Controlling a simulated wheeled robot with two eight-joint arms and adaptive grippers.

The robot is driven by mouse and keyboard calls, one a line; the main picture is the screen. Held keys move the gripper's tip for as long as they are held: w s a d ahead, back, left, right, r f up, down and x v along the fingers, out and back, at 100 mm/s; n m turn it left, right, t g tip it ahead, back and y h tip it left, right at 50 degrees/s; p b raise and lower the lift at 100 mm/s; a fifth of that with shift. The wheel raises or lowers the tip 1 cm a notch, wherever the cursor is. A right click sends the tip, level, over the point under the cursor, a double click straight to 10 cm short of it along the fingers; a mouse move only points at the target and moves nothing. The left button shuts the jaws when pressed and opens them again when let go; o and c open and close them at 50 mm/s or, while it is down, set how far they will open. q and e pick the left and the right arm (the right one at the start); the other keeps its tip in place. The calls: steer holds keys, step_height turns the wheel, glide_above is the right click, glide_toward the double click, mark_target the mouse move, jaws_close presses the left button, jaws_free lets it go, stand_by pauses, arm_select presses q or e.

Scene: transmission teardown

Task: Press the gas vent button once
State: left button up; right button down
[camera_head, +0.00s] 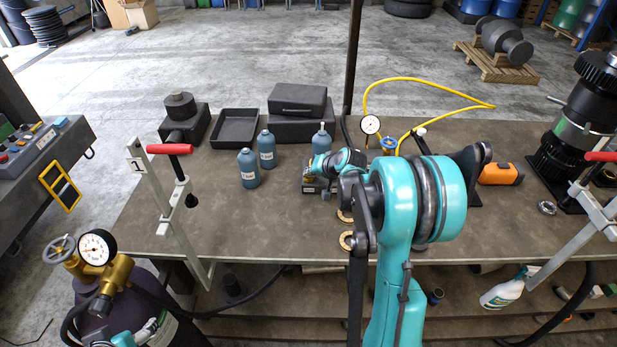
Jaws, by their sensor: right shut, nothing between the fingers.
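I cannot single out a gas vent button with a readable label. A small dark box with a yellow patch (311,186) sits on the workbench (270,225) near the middle. My right gripper (326,188) is shut and empty, low over the bench beside this box. I cannot tell whether it touches the box. My teal right arm hides part of the bench behind it. A grey control panel (42,148) with red and green buttons stands at the left edge. A teal part of my left arm shows at the bottom left; its gripper's state is unclear.
Blue-grey bottles (248,168), an open black tray (235,128) and a black case (298,100) stand left of my right gripper. A gauge (370,124) with a yellow hose (430,82) stands behind. A brass regulator (97,270) tops a cylinder at lower left.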

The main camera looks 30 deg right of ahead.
mark_target(310, 179)
stand_by(0.3)
steer(key=shift+r+p, duration=0.65)
steer(key=shift+r, duration=0.3)
step_height(310, 179, up, 5)
steer(key=p, duration=0.3)
stand_by(0.6)
